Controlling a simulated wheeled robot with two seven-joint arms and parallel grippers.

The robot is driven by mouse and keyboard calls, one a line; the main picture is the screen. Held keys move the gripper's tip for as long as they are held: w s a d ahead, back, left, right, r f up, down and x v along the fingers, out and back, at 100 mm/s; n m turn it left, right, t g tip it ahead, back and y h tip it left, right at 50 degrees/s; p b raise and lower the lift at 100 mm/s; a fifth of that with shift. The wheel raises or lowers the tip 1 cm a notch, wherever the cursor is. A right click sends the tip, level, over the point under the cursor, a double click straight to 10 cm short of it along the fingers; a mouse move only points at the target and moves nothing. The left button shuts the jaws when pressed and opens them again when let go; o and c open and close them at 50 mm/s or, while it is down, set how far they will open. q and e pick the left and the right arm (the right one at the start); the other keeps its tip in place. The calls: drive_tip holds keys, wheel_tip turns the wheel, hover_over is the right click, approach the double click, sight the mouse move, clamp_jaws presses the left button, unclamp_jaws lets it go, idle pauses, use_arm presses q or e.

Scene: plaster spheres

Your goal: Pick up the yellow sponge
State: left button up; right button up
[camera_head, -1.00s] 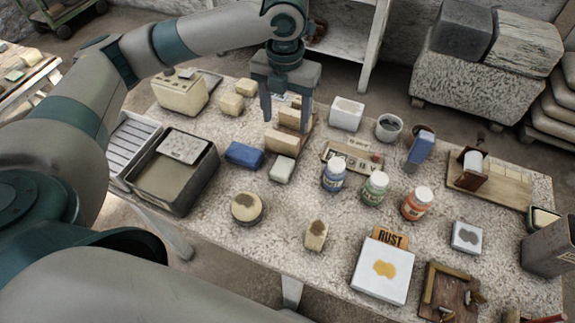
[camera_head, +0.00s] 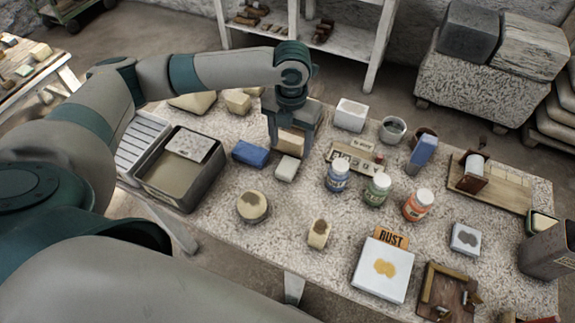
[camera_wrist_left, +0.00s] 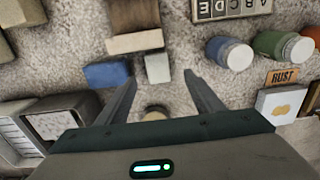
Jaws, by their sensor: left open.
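No single thing is plainly the yellow sponge. A small pale-yellow block with a brown stain (camera_head: 319,234) lies near the table's front edge, and a round pale-yellow piece with a dark stain (camera_head: 252,206) lies to its left. Pale-yellow blocks (camera_head: 238,102) lie at the back left. My left gripper (camera_head: 291,149) is open and empty, pointing down over the table by a tan block (camera_head: 291,138). In the left wrist view, the round piece (camera_wrist_left: 155,113) shows partly between the open fingers (camera_wrist_left: 162,88), its lower part hidden by my gripper. My right gripper is not in view.
A blue block (camera_head: 250,153) and a white block (camera_head: 287,168) lie close to my left gripper. A grey tub (camera_head: 197,190) stands left, several jars (camera_head: 377,189) right. The front middle is fairly clear.

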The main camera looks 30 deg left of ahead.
sight(287, 166)
use_arm(q)
drive_tip(key=shift+f, duration=1.65)
drive_tip(key=shift+p, duration=0.3)
drive_tip(key=shift+s+a+f+p, duration=0.1)
drive_tip(key=shift+s+f+p, duration=0.1)
drive_tip(key=shift+f+p, duration=0.25)
drive_tip(key=f, duration=0.1)
drive_tip(key=f+p, duration=0.1)
drive_tip(key=f, duration=0.1)
drive_tip(key=shift+s+a+f, duration=0.1)
drive_tip(key=shift+s+a, duration=0.05)
drive_tip(key=shift+s, duration=0.05)
drive_tip(key=shift+f, duration=0.6)
drive_tip(key=c, duration=1.2)
